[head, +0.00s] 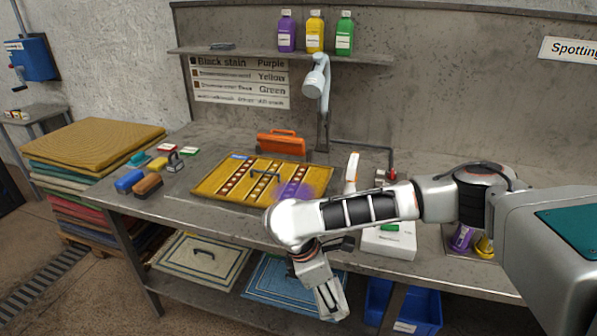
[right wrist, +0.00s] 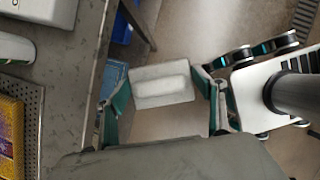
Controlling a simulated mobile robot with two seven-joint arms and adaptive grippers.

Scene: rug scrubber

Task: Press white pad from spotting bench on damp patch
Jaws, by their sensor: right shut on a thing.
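A white pad (right wrist: 161,84) sits between the fingertips of my right gripper (right wrist: 163,88), which is shut on it. In the head view, my right gripper (head: 330,297) hangs in front of the bench's front edge, pointing down, away from the rug. The yellow patterned rug (head: 215,182) lies on the bench top, with a purple damp-looking patch (head: 303,189) on its right part. My right arm passes in front of the rug's near right corner. A bit of the rug shows at the left edge of the right wrist view (right wrist: 10,150). My left gripper is out of view.
A white box (head: 388,243) with a green top piece stands right of the rug. An orange-handled tool (head: 281,143) is behind the rug; brushes (head: 147,186) lie left. Bottles (head: 315,33) stand on the shelf. Blue bins (head: 417,312) and folded rugs are below.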

